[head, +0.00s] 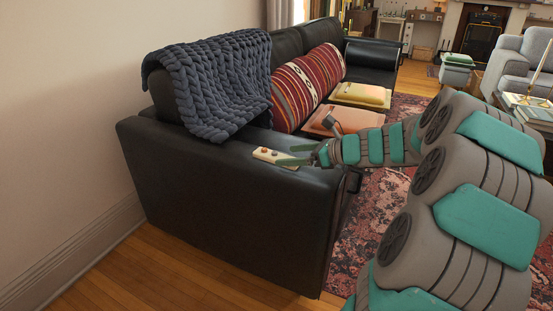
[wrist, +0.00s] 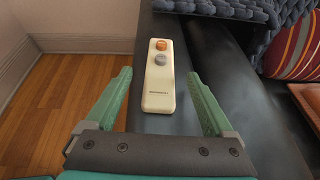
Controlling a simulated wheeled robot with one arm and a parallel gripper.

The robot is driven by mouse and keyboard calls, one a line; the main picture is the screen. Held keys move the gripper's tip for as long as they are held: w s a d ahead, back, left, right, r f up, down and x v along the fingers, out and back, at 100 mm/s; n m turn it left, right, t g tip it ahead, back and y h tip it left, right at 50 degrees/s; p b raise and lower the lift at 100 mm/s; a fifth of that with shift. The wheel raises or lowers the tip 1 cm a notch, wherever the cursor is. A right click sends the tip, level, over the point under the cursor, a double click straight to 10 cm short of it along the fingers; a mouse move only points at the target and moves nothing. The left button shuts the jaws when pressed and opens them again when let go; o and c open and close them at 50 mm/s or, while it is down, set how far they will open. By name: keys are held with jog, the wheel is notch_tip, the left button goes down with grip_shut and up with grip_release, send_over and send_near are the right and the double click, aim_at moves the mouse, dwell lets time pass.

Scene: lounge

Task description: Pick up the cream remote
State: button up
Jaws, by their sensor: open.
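The cream remote (head: 267,155) lies on the near black leather armrest of the sofa. In the wrist view the remote (wrist: 158,90) lies lengthwise, with an orange button and a grey button at its far end. My gripper (head: 293,155) reaches in from the right over the armrest. In the wrist view my gripper (wrist: 160,88) is open, with one green finger on each side of the remote and a gap to both. I cannot tell how far the fingers are above the armrest.
A dark knitted blanket (head: 215,80) drapes over the sofa back beside the armrest (head: 220,170). A striped red pillow (head: 308,85), a yellow cushion-like item (head: 362,95) and an orange one (head: 350,118) are on the sofa. Open wooden floor (head: 150,275) lies at the left.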

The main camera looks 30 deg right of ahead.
aim_at(279, 156)
jog(key=shift+x, duration=1.95)
jog(key=shift+c, duration=0.4)
grip_shut()
